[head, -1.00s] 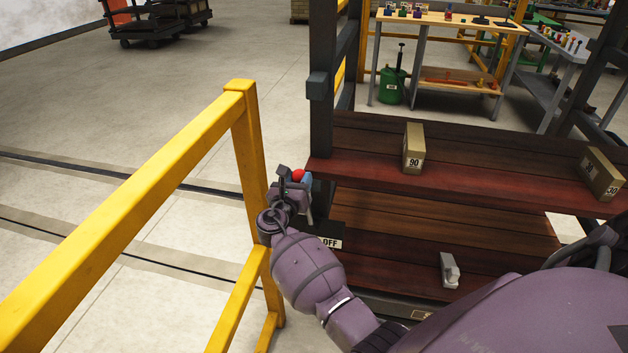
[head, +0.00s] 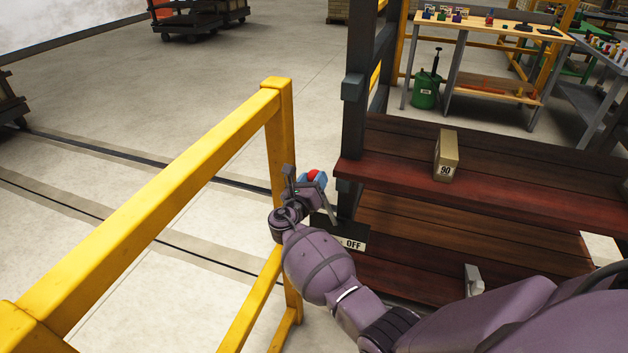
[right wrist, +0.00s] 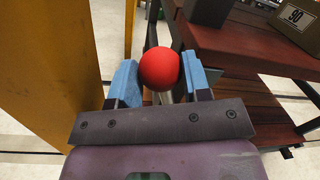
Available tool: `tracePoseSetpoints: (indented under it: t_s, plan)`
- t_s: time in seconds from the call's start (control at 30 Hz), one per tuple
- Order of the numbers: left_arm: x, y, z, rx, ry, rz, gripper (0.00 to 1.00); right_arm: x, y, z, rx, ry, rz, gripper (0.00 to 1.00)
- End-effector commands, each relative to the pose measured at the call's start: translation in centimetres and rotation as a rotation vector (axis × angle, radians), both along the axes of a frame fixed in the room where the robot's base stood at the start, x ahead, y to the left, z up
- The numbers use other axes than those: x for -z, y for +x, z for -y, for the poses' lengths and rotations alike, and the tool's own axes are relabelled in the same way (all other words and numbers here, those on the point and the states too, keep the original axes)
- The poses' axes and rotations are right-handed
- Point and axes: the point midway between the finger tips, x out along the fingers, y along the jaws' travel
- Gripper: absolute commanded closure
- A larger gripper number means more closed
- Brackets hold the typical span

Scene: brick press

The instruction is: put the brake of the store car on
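The store car is a dark rack with reddish wooden shelves (head: 400,179). At its left end a black plate with the word OFF (head: 353,243) shows, its left part hidden by my arm. A red ball knob (head: 313,175) sits just above and left of that plate. In the right wrist view the red knob (right wrist: 159,69) tops a pale rod, mostly hidden. My left gripper is not in view.
A yellow rail (head: 150,187) with a post (head: 280,130) stands close left of my right arm. A box marked 90 (head: 446,156) is on the upper shelf. A green can (head: 425,92) and a workbench (head: 490,30) are behind. Open floor lies left.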

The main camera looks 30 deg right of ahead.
Motion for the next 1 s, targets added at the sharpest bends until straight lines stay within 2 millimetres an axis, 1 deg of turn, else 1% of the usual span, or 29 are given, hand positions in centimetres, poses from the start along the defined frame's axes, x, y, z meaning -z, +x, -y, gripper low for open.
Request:
tracePoseSetpoints:
  t_s: [0.03, 0.13, 0.4, 0.53, 0.67, 1.0]
  plan:
    - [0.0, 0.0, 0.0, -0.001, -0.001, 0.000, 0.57, 0.0, 0.1, -0.1, -0.003, 0.000, 0.000, 0.49]
    - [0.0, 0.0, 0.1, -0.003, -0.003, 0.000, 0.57, 0.0, 0.0, -0.1, -0.002, 0.000, 0.001, 0.34]
    - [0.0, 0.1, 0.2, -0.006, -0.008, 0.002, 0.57, 0.0, 0.0, -0.1, -0.001, 0.001, 0.001, 0.33]
    - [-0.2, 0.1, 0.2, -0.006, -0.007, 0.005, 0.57, 0.0, -0.4, -0.7, -0.002, 0.002, 0.002, 0.33]
    - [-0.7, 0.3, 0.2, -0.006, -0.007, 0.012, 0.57, 0.0, -1.4, -2.1, -0.003, 0.003, 0.002, 0.33]
    - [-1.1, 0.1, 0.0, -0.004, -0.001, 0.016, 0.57, 0.4, -5.0, -6.9, -0.002, 0.003, 0.003, 0.33]
